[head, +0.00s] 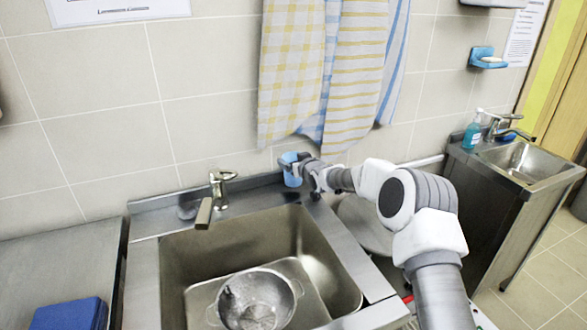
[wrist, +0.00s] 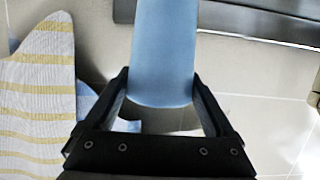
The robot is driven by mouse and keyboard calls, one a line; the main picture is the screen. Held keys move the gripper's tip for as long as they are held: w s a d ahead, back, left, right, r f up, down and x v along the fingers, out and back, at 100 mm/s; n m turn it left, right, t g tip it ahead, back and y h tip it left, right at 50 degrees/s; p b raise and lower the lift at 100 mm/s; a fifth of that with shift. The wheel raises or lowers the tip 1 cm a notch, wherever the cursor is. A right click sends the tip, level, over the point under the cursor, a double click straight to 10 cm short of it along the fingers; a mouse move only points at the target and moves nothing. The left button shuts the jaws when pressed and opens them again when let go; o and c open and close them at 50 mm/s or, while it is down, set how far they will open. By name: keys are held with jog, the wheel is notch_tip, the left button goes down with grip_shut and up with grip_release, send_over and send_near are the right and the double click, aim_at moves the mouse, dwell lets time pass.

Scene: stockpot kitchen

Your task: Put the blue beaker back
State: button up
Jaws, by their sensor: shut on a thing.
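The blue beaker (head: 291,169) is at the back right corner of the sink unit in the head view, close to the tiled wall. My gripper (head: 303,165) reaches it from the right and is shut on it. In the wrist view the beaker (wrist: 165,50) fills the space between the two dark fingers of my gripper (wrist: 163,92). I cannot tell whether its base touches the steel ledge (head: 262,188).
A metal sink basin (head: 180,262) holds a colander (head: 258,300), with a tap (head: 220,188) behind. Towels (head: 300,70) hang above the beaker. A small basin (head: 530,160) with a soap bottle (head: 472,135) stands right.

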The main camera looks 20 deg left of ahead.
jog(key=shift+f, duration=1.25)
jog(key=shift+f, duration=0.2)
jog(key=o, duration=1)
jog(key=shift+o, duration=0.2)
jog(key=shift+r, duration=0.1)
